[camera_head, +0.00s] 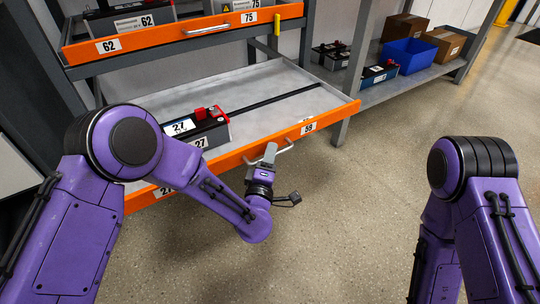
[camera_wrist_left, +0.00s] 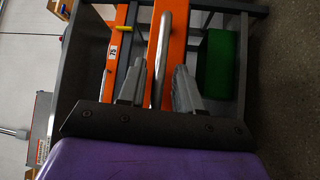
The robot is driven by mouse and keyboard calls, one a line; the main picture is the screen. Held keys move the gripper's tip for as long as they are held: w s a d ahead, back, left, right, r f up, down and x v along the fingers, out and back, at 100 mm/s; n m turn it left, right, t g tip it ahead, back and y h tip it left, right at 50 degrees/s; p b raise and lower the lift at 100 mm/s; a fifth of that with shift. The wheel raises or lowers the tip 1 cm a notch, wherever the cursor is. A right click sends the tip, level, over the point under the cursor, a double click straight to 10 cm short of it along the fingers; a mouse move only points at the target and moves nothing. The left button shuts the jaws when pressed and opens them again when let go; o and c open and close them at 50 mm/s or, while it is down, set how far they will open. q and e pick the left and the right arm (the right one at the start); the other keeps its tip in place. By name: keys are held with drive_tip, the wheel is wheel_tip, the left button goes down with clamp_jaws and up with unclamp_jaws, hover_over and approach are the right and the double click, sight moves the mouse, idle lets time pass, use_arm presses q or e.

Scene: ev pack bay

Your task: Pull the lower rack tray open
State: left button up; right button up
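The lower rack tray (camera_head: 258,146) has an orange front edge and a grey bed, and it stands out in front of the upper tray. Its pale bar handle (camera_head: 285,148) is at the middle of the front edge. My left gripper (camera_head: 268,153) is at this handle. In the left wrist view the handle (camera_wrist_left: 158,60) runs between the two grey fingers of my left gripper (camera_wrist_left: 160,75), with narrow gaps showing on both sides. The fingers are apart. My right arm shows at the right of the head view, but its gripper is out of view.
A black and grey battery module (camera_head: 196,130) marked 27 lies on the lower tray. The upper tray (camera_head: 180,32) sits above it. A side shelf (camera_head: 425,75) holds a blue bin (camera_head: 407,55) and cardboard boxes (camera_head: 443,43). The floor (camera_head: 350,220) in front is clear.

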use_arm(q)
drive_tip(key=shift+d, duration=0.1)
drive_tip(key=shift+s, duration=0.3)
drive_tip(key=p+v, duration=0.3)
drive_tip(key=v, duration=0.7)
use_arm(e)
drive_tip(key=w+m+t, duration=0.1)
drive_tip(key=w+r+m+t+h, duration=0.1)
drive_tip(key=w, duration=0.1)
drive_tip(key=shift+w+a+r+t, duration=0.2)
drive_tip(key=shift+w+t, duration=0.1)
drive_tip(key=shift+t, duration=0.1)
use_arm(q)
drive_tip(key=shift+r, duration=0.1)
